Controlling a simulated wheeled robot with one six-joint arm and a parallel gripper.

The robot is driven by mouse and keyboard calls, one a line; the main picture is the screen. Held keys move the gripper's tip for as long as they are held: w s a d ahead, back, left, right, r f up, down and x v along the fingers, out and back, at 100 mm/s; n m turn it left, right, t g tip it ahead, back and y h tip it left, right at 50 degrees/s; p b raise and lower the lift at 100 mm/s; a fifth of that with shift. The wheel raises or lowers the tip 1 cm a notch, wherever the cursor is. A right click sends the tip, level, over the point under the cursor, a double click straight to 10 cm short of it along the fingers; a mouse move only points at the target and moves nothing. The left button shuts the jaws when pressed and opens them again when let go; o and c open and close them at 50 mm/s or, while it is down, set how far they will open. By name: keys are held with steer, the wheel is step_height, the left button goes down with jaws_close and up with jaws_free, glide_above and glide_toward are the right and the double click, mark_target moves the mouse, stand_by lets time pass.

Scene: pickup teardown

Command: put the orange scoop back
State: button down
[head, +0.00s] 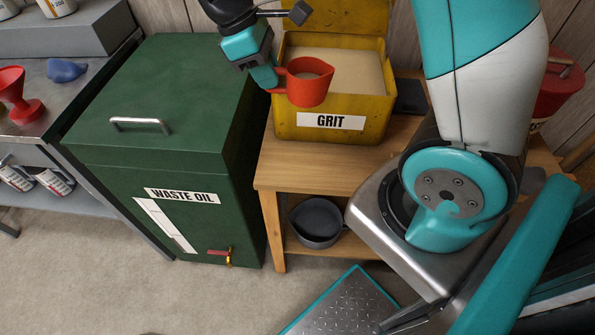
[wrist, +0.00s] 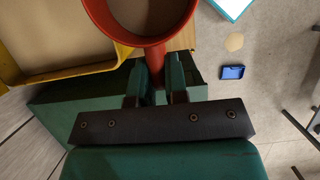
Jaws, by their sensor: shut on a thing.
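The orange scoop (head: 307,82) is a round cup with a side handle, upright in front of the grit bin's opening. My gripper (head: 272,84) is shut on the scoop's handle, to the left of the cup. In the wrist view the scoop (wrist: 153,38) is at the top, with its handle between the fingers of my gripper (wrist: 155,82). The yellow grit bin (head: 376,128) stands open on a wooden table, its lid raised at the back. Tan grit (head: 347,66) shows inside it.
A green waste oil cabinet (head: 150,110) stands left of the wooden table (head: 285,172). A dark pan (head: 316,222) sits on the table's lower shelf. A red container (head: 556,88) is at the right. A blue object (wrist: 232,72) lies on the floor.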

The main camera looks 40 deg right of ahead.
step_height(320, 180, down, 20)
steer(key=shift+b, duration=0.75)
steer(key=shift+s+f, duration=0.1)
steer(key=c, duration=1.1)
jaws_free()
steer(key=shift+c, duration=0.2)
steer(key=v, duration=1.2)
steer(key=s+a+r+m+t+y, duration=0.1)
steer(key=s+a+r+y, duration=0.2)
steer(key=s+r, duration=0.4)
steer(key=s+a+r+t+y, duration=0.2)
steer(key=s+a+r+y, duration=0.2)
steer(key=s, duration=0.8)
step_height(320, 180, up, 4)
steer(key=a, duration=0.2)
steer(key=shift+a+r+m, duration=0.2)
steer(key=shift+a+m, duration=0.05)
steer(key=shift+m, duration=0.15)
steer(key=shift+s, duration=0.15)
